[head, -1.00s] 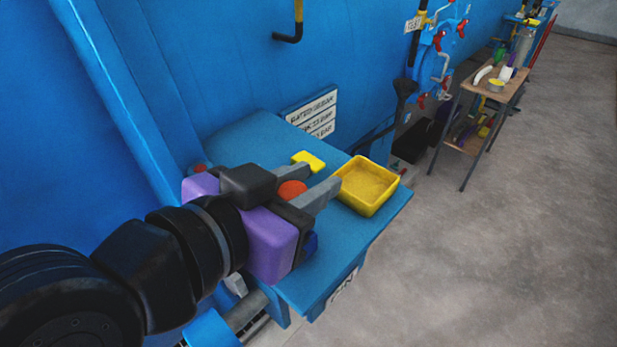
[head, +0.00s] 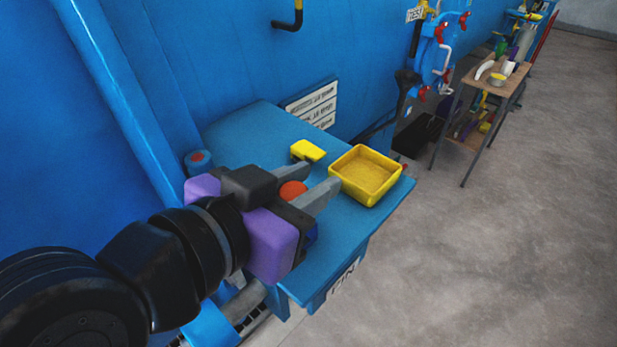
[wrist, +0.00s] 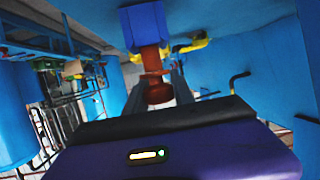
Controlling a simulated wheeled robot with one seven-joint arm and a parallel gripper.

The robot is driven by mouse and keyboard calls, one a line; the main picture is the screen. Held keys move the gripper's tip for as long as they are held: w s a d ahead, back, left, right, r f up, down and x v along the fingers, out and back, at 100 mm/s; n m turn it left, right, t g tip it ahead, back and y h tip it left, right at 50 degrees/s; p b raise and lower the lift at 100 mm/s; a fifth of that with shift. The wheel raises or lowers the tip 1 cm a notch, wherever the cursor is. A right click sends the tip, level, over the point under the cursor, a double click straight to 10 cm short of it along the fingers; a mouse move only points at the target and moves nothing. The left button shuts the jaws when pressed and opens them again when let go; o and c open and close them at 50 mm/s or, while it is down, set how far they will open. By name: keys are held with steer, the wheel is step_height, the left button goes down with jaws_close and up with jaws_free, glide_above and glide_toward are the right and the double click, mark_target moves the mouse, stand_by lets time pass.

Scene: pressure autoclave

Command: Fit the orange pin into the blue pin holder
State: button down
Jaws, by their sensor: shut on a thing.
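The orange pin (head: 293,190) is between the fingers of my gripper (head: 322,175), which is shut on it above the blue table. In the wrist view, my gripper (wrist: 158,78) holds the orange pin (wrist: 152,62), and the pin's far end meets the blue pin holder (wrist: 145,24) in the picture. I cannot tell whether the pin end is inside the holder or only in front of it. In the head view, my gripper hides most of the holder area; a dark blue bit shows beside the gripper's lower edge.
A yellow tray (head: 365,177) stands on the blue table (head: 250,130) right of my fingertips. A small yellow block (head: 308,150) lies behind them. A blue knob with a red top (head: 198,160) is at the back left. A wooden side table (head: 497,78) stands farther off.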

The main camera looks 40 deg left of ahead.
steer(key=shift+f+b, duration=0.55)
steer(key=shift+f, duration=0.25)
steer(key=c, duration=1)
jaws_free()
steer(key=shift+s, duration=0.1)
steer(key=b+v, duration=0.1)
steer(key=v, duration=0.6)
steer(key=shift+s+r, duration=0.15)
steer(key=shift+s, duration=0.1)
steer(key=shift+s, duration=0.1)
